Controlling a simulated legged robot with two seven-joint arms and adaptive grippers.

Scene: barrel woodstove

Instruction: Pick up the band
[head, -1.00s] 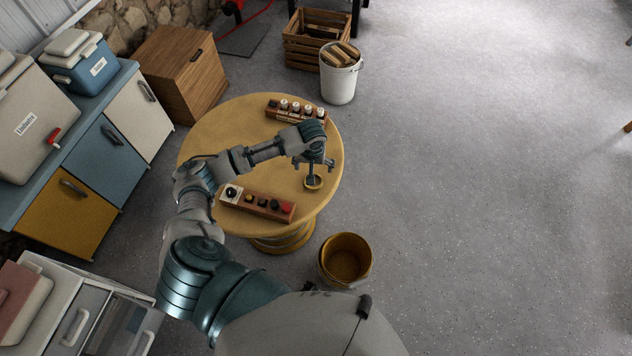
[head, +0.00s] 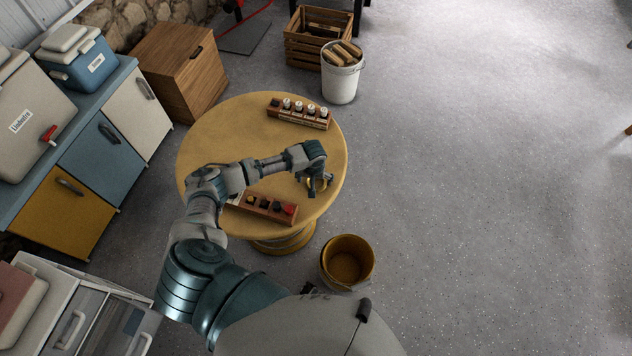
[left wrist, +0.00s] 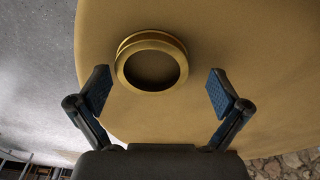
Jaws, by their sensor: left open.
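The band is a golden-yellow ring (left wrist: 150,37) lying flat on the round yellow table (head: 215,140). In the left wrist view it sits in the upper middle, just beyond the fingertips and between their lines. My left gripper (left wrist: 158,82) is open and empty, with a dark blue-padded finger on each side, neither touching the band. In the head view my left gripper (head: 318,185) is low over the right part of the table and mostly hides the band. My right gripper is in neither view.
A wooden rack with white-topped pieces (head: 299,112) stands at the table's back. A wooden block with dark and red knobs (head: 262,206) lies near the front, partly behind my arm. A yellow bucket (head: 347,262) stands on the floor at front right. Floor at right is clear.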

